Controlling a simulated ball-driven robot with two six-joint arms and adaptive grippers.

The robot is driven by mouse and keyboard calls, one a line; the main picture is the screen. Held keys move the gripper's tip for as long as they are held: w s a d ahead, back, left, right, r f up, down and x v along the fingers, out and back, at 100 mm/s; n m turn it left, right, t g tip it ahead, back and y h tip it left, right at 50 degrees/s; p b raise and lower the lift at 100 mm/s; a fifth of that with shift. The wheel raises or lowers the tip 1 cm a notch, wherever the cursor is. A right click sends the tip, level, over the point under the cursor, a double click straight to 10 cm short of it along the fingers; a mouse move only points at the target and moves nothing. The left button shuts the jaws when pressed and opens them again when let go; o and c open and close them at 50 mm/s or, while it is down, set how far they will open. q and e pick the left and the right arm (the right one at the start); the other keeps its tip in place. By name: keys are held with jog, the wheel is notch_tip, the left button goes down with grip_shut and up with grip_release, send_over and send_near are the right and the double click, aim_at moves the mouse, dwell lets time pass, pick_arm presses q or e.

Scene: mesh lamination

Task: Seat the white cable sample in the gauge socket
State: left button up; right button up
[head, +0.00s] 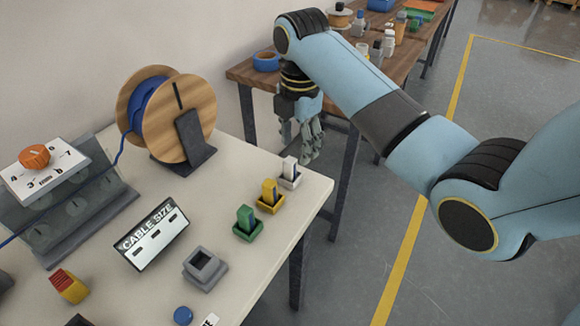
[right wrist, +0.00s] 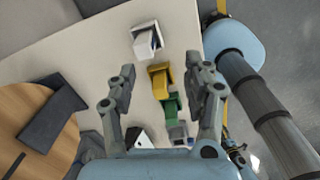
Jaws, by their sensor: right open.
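The white cable sample (head: 289,168) stands upright in its small tray at the far right of the row of samples. It also shows in the right wrist view (right wrist: 145,42), beyond the fingertips. The gauge socket (head: 205,267) is a grey square block with a dark opening, in front of the CABLE SIZE sign (head: 151,234); its opening looks empty. My right gripper (head: 308,150) is open and empty, above and slightly behind the white sample, apart from it. Its two fingers (right wrist: 160,80) are spread wide in the right wrist view. My left gripper is not in view.
Yellow (head: 270,192) and green (head: 246,219) samples stand in trays between the white sample and the socket. A wooden cable spool (head: 190,110) stands at the back. A dial panel (head: 45,170) is at left. The table's right edge is close to the white sample.

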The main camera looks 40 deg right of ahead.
aim_at(290, 160)
jog(key=w+r+n, duration=0.2)
jog(key=shift+w+d+r+n, duration=0.15)
jog(key=shift+w+r+n, duration=0.15)
jog(key=shift+w+r, duration=0.1)
jog(key=shift+w+f, duration=0.1)
jog(key=shift+f, duration=0.2)
jog(key=f, duration=0.5)
jog(key=f+p, duration=0.1)
jog(key=f, duration=0.3)
jog(key=shift+s+a+f, duration=0.2)
jog(key=shift+f, duration=0.2)
grip_shut()
